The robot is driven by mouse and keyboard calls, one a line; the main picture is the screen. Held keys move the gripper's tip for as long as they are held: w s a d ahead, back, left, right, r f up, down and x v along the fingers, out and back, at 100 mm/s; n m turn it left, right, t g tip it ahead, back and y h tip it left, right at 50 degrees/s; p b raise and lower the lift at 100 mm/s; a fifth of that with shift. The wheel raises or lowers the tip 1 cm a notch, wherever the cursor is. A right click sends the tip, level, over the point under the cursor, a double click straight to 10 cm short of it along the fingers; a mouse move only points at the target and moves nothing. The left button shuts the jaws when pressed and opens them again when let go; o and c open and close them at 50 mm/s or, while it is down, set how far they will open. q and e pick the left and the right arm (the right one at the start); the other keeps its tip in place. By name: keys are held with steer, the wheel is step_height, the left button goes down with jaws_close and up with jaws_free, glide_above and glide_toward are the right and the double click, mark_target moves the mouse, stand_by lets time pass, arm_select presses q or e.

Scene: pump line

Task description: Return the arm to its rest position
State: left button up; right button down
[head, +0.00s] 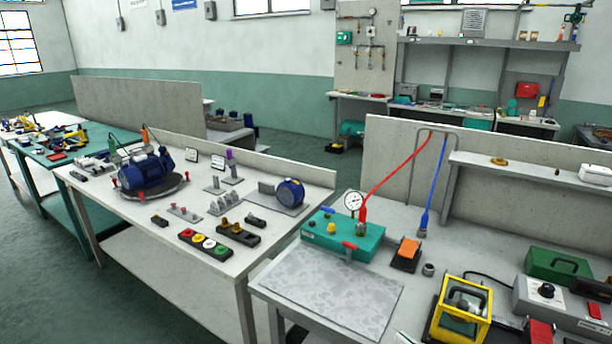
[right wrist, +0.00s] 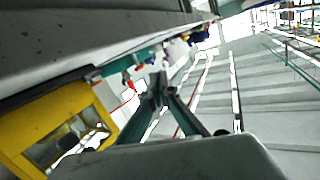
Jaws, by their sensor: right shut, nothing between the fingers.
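My right gripper (right wrist: 158,88) shows in the right wrist view. Its two dark fingers meet at the tips and hold nothing. A grey edge of the bench runs across the top left of that view, and a yellow frame (right wrist: 62,108) stands to the left of the fingers. In the head view I cannot clearly make out either gripper. My left gripper is in neither view.
In the head view the near bench carries a teal box with a gauge (head: 342,236), a yellow frame (head: 461,312), a green case (head: 558,264) and a grey mat (head: 330,292). The left bench holds a blue pump (head: 146,168). Open floor (head: 40,262) lies at left.

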steer(key=s+d+f+n+g+h, duration=0.1)
steer(key=s+d+f+g+h, duration=0.15)
steer(key=s+d+h, duration=0.6)
steer(key=s+d+f+n+g+h, duration=0.15)
steer(key=s+d+g+h, duration=0.3)
steer(key=s, duration=0.65)
steer(key=w+a+f+m+t+y, duration=0.1)
steer(key=a+f+t+y, duration=0.1)
steer(key=a+f, duration=0.4)
steer(key=w+a+f+m+t+y, duration=0.1)
steer(key=a+f+y, duration=0.4)
steer(key=a+f, duration=0.2)
steer(key=shift+w+a+f+t, duration=0.2)
steer(key=shift+w+a+t, duration=0.15)
steer(key=shift+a, duration=0.9)
steer(key=shift+m, duration=0.25)
steer(key=shift+s+d, duration=0.15)
